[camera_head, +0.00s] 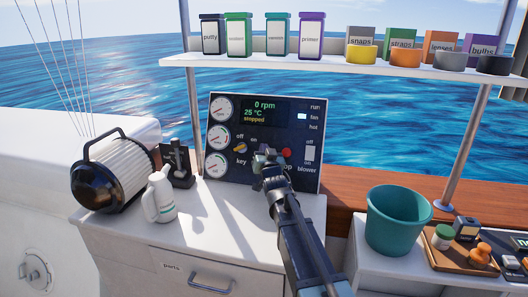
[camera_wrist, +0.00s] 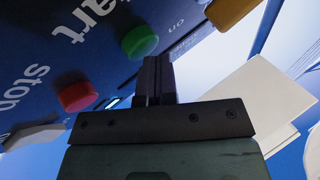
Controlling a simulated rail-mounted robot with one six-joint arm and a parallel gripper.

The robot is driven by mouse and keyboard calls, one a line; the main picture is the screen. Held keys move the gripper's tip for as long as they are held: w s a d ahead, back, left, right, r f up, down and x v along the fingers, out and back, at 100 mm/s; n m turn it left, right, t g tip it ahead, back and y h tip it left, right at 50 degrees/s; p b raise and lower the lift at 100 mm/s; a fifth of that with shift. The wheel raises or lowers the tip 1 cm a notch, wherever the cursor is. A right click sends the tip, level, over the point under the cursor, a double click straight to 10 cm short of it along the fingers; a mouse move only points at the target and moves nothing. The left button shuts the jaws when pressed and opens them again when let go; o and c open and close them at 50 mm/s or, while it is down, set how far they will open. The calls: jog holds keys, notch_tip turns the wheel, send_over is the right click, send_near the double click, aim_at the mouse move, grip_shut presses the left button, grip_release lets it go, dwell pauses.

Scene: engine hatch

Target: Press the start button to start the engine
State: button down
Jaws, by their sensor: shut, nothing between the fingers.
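The dark engine panel (camera_head: 262,183) stands upright at the back of the white counter. Its screen (camera_head: 265,112) reads 0 rpm, 25 °C and stopped. My gripper (camera_head: 266,157) is shut and empty, in front of the panel between the yellow key knob (camera_head: 240,147) and the red stop button (camera_head: 286,153); it hides the start button in the head view. In the wrist view, the green start button (camera_wrist: 139,42) lies just beside my shut fingertips (camera_wrist: 157,62), with the red stop button (camera_wrist: 76,96) at lower left. I cannot tell whether the fingertips touch the panel.
A white blower switch (camera_head: 310,153) is at the panel's right. A white jug (camera_head: 159,198) and a black-ended cylinder (camera_head: 105,178) stand left. A shelf (camera_head: 340,68) of containers hangs above. A teal bucket (camera_head: 393,222) stands right. The counter before the panel is clear.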

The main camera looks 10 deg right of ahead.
jog(key=shift+w+d+f, duration=0.2)
jog(key=shift+w, duration=0.2)
dwell(0.4)
jog(key=shift+s+a+r+p, duration=0.15)
jog(key=shift+s+a+r, duration=0.1)
jog(key=shift+s, duration=0.25)
jog(key=shift+s+a+r+p, duration=0.15)
jog(key=shift+s+a+r, duration=0.1)
jog(key=shift+s, duration=0.25)
jog(key=s, duration=0.1)
jog(key=s+a+r+p, duration=0.2)
jog(key=s, duration=0.1)
dwell(0.4)
jog(key=shift+d, duration=0.1)
dwell(0.4)
